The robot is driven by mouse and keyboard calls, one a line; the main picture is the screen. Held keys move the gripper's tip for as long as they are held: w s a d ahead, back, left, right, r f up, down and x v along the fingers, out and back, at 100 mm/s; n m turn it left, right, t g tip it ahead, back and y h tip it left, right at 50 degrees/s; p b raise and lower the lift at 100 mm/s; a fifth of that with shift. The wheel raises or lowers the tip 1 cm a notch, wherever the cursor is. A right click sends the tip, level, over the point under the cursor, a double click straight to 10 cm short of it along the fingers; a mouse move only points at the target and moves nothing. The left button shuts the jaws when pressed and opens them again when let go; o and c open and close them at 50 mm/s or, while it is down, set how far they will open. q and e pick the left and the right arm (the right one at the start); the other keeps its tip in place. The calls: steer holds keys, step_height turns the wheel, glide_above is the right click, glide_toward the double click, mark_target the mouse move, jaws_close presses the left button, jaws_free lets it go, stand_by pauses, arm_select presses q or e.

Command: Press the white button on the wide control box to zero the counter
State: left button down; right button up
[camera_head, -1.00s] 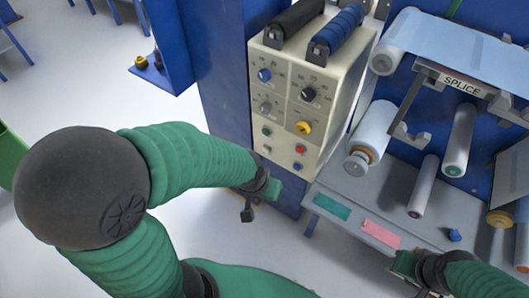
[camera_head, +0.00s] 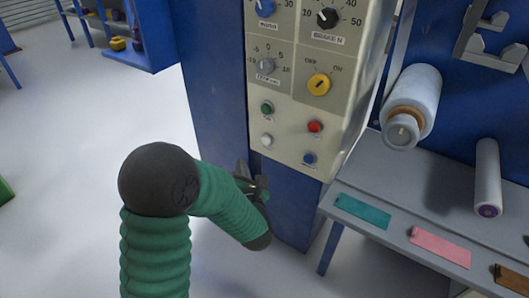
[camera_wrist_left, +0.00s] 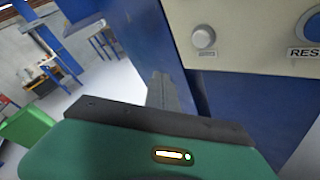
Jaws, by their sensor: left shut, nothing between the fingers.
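The wide control box (camera_head: 290,90) is a cream panel on a blue post, with knobs above and small buttons below. The white button (camera_head: 267,140) is at its lower left, under a green button. In the left wrist view the white button (camera_wrist_left: 204,38) shows at the upper right, on the box's lower part. My left gripper (camera_head: 254,184) is shut and empty, below the white button and apart from it, near the box's lower edge. In the wrist view the gripper's dark finger (camera_wrist_left: 160,92) points up, left of the button. My right gripper is out of view.
A red button (camera_head: 315,126) and a blue button (camera_head: 309,158) sit right of the white one; the wrist view shows the blue one (camera_wrist_left: 313,25) beside a partly cut-off label. A grey shelf (camera_head: 400,180) with a film roll (camera_head: 412,100) is at the right.

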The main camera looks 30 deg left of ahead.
arm_select(q)
steer(key=shift+d+r, duration=0.1)
steer(key=shift+d, duration=0.1)
glide_toward(261, 140)
steer(key=shift+w+a+f, duration=0.2)
steer(key=shift+w+a, duration=0.3)
steer(key=shift+a, duration=0.25)
steer(key=shift+w+a+f, duration=0.2)
steer(key=shift+w+a, duration=0.3)
steer(key=shift+a, duration=0.2)
steer(key=shift+w+a+f, duration=0.2)
steer(key=shift+w+a, duration=0.3)
steer(key=shift+a, duration=0.25)
steer(key=shift+w, duration=0.35)
steer(key=shift+w+d+r, duration=0.1)
steer(key=shift+w, duration=0.4)
stand_by(0.8)
steer(key=shift+s, duration=0.1)
steer(key=shift+s+b, duration=0.4)
steer(key=shift+s, duration=0.4)
